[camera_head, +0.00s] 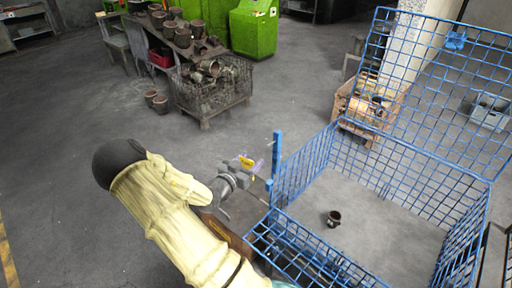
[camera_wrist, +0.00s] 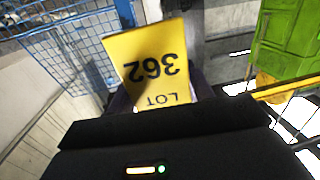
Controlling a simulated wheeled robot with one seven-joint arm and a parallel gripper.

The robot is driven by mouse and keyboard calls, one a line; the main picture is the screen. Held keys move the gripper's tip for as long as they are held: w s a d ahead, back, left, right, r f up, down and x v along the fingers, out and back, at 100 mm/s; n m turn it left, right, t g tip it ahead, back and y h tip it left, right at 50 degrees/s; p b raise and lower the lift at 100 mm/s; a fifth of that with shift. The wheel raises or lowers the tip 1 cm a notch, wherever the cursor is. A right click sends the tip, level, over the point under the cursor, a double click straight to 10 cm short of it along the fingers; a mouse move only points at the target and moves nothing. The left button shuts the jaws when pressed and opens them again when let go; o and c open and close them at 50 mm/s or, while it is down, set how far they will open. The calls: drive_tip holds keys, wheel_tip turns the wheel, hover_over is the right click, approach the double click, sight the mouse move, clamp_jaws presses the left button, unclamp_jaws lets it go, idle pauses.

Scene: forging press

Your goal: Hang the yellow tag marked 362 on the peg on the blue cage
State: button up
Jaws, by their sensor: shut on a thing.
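The yellow tag (camera_wrist: 150,65) fills the middle of the wrist view, with "LOT" and "362" upside down in black. In the head view the tag (camera_head: 246,161) is small, at the tip of my gripper (camera_head: 246,172). My gripper is shut on the tag and holds it in the air. The cage also shows at the upper left of the wrist view (camera_wrist: 95,48). I cannot make out the peg clearly.
A dark cup-like part (camera_head: 334,218) sits inside the cage. The raised blue mesh panel (camera_head: 440,80) stands behind. A wire basket (camera_head: 213,95) of metal parts and a green cabinet (camera_head: 254,30) stand farther back. The floor left of my arm is clear.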

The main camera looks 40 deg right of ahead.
sight(275, 150)
drive_tip(key=s, duration=0.1)
drive_tip(key=r+m+g+p, duration=0.1)
drive_tip(key=s+m+g, duration=0.1)
drive_tip(key=shift+s+d+r+h, duration=0.25)
drive_tip(key=shift+s+r+h, duration=0.05)
drive_tip(key=shift+r+h, duration=0.1)
drive_tip(key=shift+f, duration=0.1)
drive_tip(key=shift+d, duration=0.2)
drive_tip(key=shift+w+d+f+p, duration=0.1)
drive_tip(key=shift+d, duration=1.15)
drive_tip(key=shift+w+d+f+p, duration=0.1)
drive_tip(key=shift+w+d+p, duration=0.05)
drive_tip(key=shift+d, duration=1.05)
drive_tip(key=shift+w+d+f+p, duration=0.1)
drive_tip(key=shift+d, duration=1.15)
drive_tip(key=shift+d+f+b, duration=0.4)
drive_tip(key=shift+d+b, duration=0.25)
drive_tip(key=shift+b, duration=0.25)
drive_tip(key=o, duration=1)
drive_tip(key=shift+o, duration=0.2)
